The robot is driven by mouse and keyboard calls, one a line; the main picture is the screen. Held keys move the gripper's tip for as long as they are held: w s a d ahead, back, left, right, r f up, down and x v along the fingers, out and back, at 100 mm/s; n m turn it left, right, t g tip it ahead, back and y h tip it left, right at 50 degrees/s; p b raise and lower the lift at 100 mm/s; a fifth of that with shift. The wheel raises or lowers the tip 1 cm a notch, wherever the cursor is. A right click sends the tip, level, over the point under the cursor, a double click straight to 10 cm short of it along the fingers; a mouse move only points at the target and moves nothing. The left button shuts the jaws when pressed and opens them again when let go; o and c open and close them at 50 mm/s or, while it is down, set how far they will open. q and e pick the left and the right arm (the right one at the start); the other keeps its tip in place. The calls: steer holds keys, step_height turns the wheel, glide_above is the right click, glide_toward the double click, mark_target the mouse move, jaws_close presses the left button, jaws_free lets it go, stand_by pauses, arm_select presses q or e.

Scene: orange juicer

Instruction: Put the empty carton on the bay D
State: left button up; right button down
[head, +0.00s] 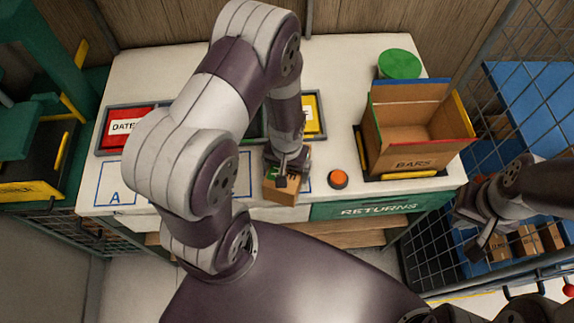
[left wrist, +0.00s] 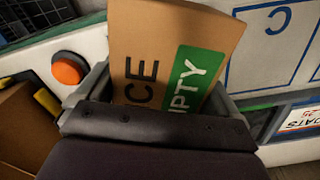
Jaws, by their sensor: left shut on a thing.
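The empty carton (head: 284,196) is a small brown box at the front edge of the white table, below my left arm. In the left wrist view the carton (left wrist: 172,45) shows dark lettering ending in "ICE" and a green label reading "MPTY", its start covered. My left gripper (head: 288,174) is shut on it. Whether the carton touches the table I cannot tell. Blue-outlined bays run along the front: bay A (head: 115,197) at left and bay C (left wrist: 278,20) beside the carton. Bay D's letter is hidden. My right gripper (head: 482,246) hangs off the table's right side; its fingers are unclear.
An orange button (head: 338,179) is just right of the carton. Further right stands an open brown box marked BARS (head: 415,130), with a green round lid (head: 400,64) behind. A red tray (head: 125,128) and a yellow tray (head: 310,114) sit behind the bays. A green RETURNS panel (head: 380,208) is below.

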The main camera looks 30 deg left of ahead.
arm_select(q)
steer(key=shift+f, duration=0.15)
steer(key=o, duration=0.7)
steer(key=shift+w, duration=0.1)
steer(key=shift+r, duration=0.6)
step_height(320, 180, up, 11)
steer(key=shift+f+b, duration=0.1)
steer(key=shift+b, duration=0.6)
steer(key=s+r, duration=0.1)
steer(key=s+r+m+t, duration=0.1)
steer(key=r, duration=0.1)
steer(key=s+d+r+m, duration=0.1)
steer(key=r, duration=0.1)
steer(key=shift+d+r, duration=0.1)
